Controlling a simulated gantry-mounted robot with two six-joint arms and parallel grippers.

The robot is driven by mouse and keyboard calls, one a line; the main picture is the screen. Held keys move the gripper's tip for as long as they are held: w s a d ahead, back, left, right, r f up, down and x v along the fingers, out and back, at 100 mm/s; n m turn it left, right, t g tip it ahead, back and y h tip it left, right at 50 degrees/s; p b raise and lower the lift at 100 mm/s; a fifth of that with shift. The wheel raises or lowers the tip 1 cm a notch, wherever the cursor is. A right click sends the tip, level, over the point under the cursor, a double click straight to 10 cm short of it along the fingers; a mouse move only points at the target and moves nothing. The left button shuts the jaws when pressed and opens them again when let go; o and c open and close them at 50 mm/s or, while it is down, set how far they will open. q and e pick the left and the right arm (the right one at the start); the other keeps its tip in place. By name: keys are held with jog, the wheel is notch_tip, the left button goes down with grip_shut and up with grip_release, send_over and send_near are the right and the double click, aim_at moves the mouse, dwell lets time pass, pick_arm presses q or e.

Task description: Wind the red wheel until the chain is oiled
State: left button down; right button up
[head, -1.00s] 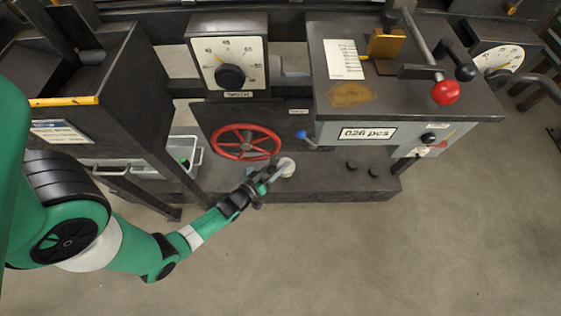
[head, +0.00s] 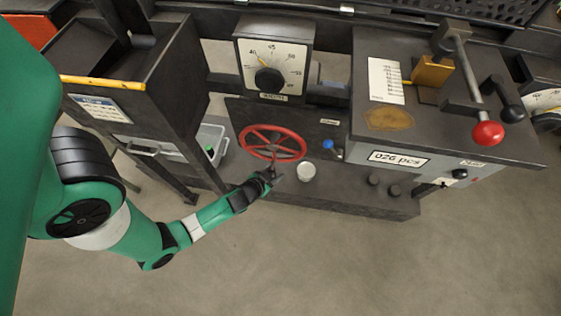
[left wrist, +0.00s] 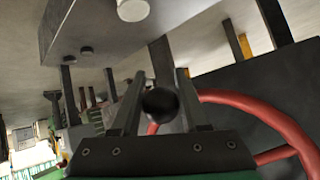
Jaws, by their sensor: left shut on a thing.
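The red wheel (head: 300,143) is mounted upright on the dark panel, low in the middle of the head view. Its red rim (left wrist: 278,120) curves across the right of the left wrist view. My left gripper (head: 271,174) is at the lower edge of the wheel. In the left wrist view my left gripper (left wrist: 157,82) has a finger on each side of a dark round knob (left wrist: 160,105) by the rim, and is shut on it. The chain cannot be made out. My right gripper is not in view.
A white round disc (head: 306,171) lies on the dark base right of the gripper. A blue-tipped lever (head: 328,145) is right of the wheel. A dial box (head: 276,56) stands above the wheel. A counter plate reads 026 pcs (head: 398,160). The floor in front is open.

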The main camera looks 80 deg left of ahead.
pick_arm(q)
jog(key=shift+s+a+r+g, duration=0.3)
jog(key=shift+s+a, duration=0.05)
jog(key=shift+m, duration=0.3)
jog(key=c, duration=0.7)
grip_release()
jog(key=o, duration=0.3)
jog(key=shift+s+a, duration=0.1)
jog(key=shift+a, duration=0.05)
jog(key=shift+f, duration=0.1)
